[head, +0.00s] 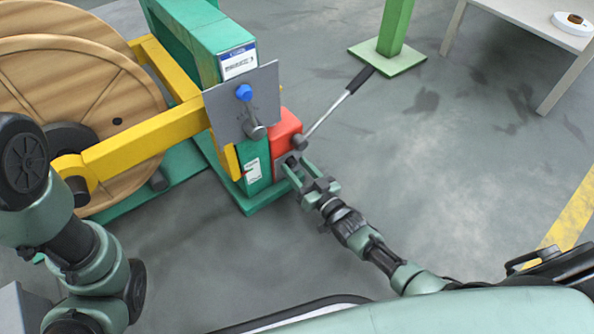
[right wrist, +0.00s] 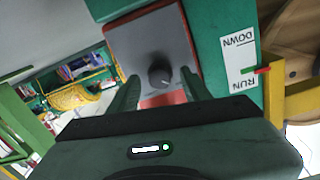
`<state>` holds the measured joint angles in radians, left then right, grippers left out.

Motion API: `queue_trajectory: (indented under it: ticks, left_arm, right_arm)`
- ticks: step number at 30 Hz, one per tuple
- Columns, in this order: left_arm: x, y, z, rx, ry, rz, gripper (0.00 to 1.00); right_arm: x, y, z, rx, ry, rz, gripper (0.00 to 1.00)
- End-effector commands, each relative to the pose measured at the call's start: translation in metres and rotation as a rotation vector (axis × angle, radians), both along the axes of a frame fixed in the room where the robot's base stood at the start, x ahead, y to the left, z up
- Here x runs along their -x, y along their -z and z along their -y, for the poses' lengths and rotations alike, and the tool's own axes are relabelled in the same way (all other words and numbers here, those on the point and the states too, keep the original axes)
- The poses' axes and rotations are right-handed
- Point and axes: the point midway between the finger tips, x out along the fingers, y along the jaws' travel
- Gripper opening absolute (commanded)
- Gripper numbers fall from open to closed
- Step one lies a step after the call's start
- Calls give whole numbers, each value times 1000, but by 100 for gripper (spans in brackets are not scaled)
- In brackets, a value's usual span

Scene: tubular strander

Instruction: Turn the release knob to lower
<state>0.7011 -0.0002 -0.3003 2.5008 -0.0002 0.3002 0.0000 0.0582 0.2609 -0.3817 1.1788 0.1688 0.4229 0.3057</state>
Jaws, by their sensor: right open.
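The release knob (right wrist: 160,74) is dark and round, on a grey plate (right wrist: 135,38) with a reddish edge. In the head view the knob (head: 291,161) is a small dark shape on the near side of the red housing (head: 284,127), partly hidden by my gripper. My right gripper (head: 291,172) is open in front of it. In the right wrist view its two fingers lie left and right of the knob, with gaps on both sides; I cannot tell how deep they reach. My left arm shows at the left, but its gripper does not.
A lever with a black grip (head: 359,80) rises from the red housing. A yellow arm (head: 140,145) and wooden reel (head: 75,90) stand left.

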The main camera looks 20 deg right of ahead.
Motion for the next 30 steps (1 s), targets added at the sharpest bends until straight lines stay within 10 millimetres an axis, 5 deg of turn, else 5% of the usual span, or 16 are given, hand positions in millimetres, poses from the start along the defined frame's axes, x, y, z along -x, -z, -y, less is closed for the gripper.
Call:
queue_trajectory:
  ticks: [7, 12, 30]
  left_arm:
    - [0, 0, 0, -1, 0, 0, 36]
    - [0, 0, 0, -1, 0, 0, 36]
    - [0, -9, 0, -1, -1, -1, 36]
  right_arm:
    - [-1, 0, 0, 0, 0, -1, 45]
    - [-1, 0, 0, 0, 0, -1, 0]
    - [-1, -1, 0, -164, -1, -63, 0]
